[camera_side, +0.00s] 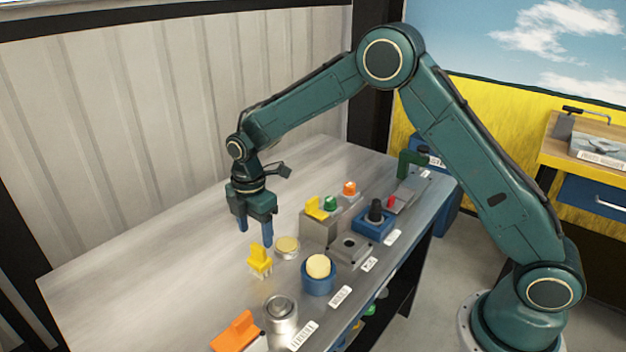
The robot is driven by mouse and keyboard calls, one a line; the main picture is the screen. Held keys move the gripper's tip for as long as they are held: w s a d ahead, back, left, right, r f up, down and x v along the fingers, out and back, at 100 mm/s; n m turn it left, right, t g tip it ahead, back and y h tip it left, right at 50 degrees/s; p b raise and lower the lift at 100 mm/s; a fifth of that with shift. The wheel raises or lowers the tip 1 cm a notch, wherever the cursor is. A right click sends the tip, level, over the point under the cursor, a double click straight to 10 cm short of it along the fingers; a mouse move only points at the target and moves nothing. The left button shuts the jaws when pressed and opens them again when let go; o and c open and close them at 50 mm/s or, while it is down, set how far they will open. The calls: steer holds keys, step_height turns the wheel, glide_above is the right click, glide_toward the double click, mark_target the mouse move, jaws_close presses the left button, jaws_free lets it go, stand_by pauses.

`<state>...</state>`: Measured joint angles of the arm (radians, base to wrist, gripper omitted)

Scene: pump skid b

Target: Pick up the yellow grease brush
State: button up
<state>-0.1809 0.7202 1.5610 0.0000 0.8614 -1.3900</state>
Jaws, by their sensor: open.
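A small yellow piece with an upright tab, which looks like the yellow grease brush (260,262), stands on the grey bench top. My gripper (255,231) points down above it and slightly behind it in the picture. Its blue fingers are spread, with nothing visible between them. The fingertips appear apart from the brush, but the exact height gap is hard to judge from this view. The brush is mostly uncovered.
A round cream-topped tin (287,247) sits close right of the brush, with a blue cup with a cream top (319,275) beyond. A grey block with a yellow part (319,226), a metal can (281,315) and an orange piece (236,332) stand nearby. The bench's left side is clear.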

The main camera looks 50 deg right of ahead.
mark_target(257, 246)
steer(key=shift+s+f, duration=0.15)
steer(key=shift+f, duration=2.45)
steer(key=c, duration=1.1)
steer(key=shift+r, duration=0.15)
step_height(257, 246, up, 20)
steer(key=shift+f, duration=0.1)
